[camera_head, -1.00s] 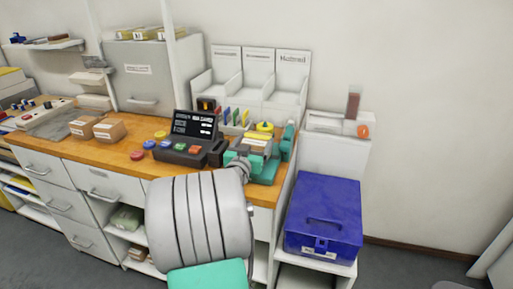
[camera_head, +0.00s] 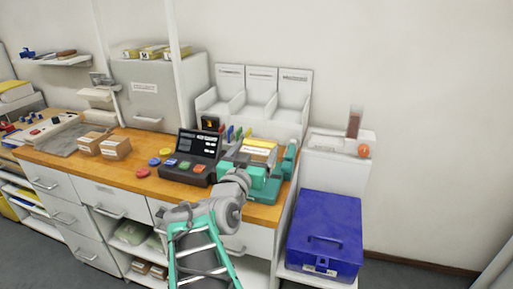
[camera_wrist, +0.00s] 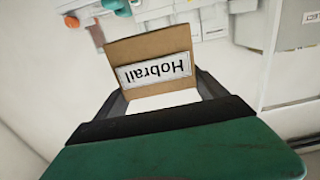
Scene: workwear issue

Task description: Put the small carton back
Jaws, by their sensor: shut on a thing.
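A small brown carton (camera_wrist: 150,50) with a white label reading "Hobrail", upside down in the wrist view, sits between the fingers of my gripper (camera_wrist: 165,92). My gripper is shut on it. In the head view my teal gripper (camera_head: 256,174) is over the right end of the wooden counter, with the carton (camera_head: 257,151) just beyond it. A white rack with three labelled bays (camera_head: 262,95) stands behind, at the back of the counter. Its bays look empty. The gap between carton and counter cannot be judged.
A black register-like device (camera_head: 192,155) with coloured buttons stands left of my gripper. A teal device (camera_head: 287,165) stands close on the right. Two brown cartons (camera_head: 103,145) lie farther left. A blue box (camera_head: 325,235) sits lower right.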

